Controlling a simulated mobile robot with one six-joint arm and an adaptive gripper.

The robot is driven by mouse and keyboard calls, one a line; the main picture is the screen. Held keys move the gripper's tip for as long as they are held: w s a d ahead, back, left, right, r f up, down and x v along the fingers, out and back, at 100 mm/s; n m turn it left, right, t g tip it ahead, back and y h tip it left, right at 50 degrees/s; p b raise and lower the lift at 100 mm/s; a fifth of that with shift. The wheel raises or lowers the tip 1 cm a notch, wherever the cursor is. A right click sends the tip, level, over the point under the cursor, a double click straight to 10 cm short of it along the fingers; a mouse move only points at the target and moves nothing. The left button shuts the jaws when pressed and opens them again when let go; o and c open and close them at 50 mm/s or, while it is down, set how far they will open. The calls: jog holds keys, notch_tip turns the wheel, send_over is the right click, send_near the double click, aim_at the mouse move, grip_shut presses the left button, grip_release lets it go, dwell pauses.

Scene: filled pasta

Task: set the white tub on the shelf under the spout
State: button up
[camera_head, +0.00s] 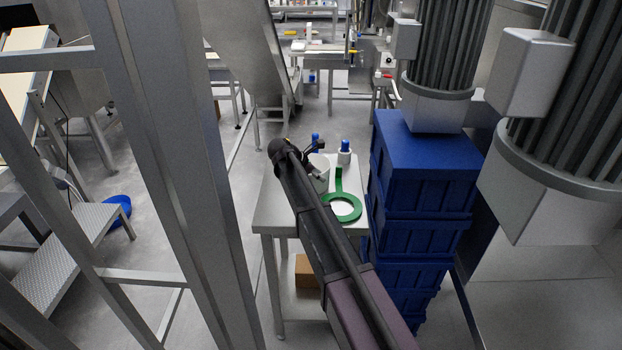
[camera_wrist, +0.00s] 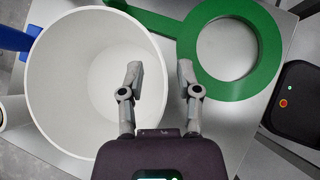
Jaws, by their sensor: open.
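The white tub (camera_wrist: 60,85) stands open and upright on a metal table in the wrist view, filling the left half. It also shows in the head view (camera_head: 320,181), partly hidden by my arm. My gripper (camera_wrist: 158,76) is open and empty. Its left finger appears over the tub's inside and its right finger outside, with the right rim between them. I cannot tell how far above the rim they are. I cannot clearly identify the shelf or spout.
A flat green ring with a straight strip (camera_wrist: 270,50) lies right of the tub. Stacked blue crates (camera_head: 420,190) rise close to the right of the table (camera_head: 270,215).

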grip_shut()
jog(key=shift+r, duration=0.15)
notch_tip(320, 180, up, 4)
jog(key=p, duration=0.3)
jog(key=shift+f+p, duration=0.2)
jog(key=shift+p, duration=0.2)
jog(key=s+a, duration=0.2)
jog(key=s, duration=0.5)
jog(key=s+a+r+p, duration=0.1)
jog(key=s+a, duration=0.2)
jog(key=s, duration=0.5)
jog(key=shift+a, duration=0.25)
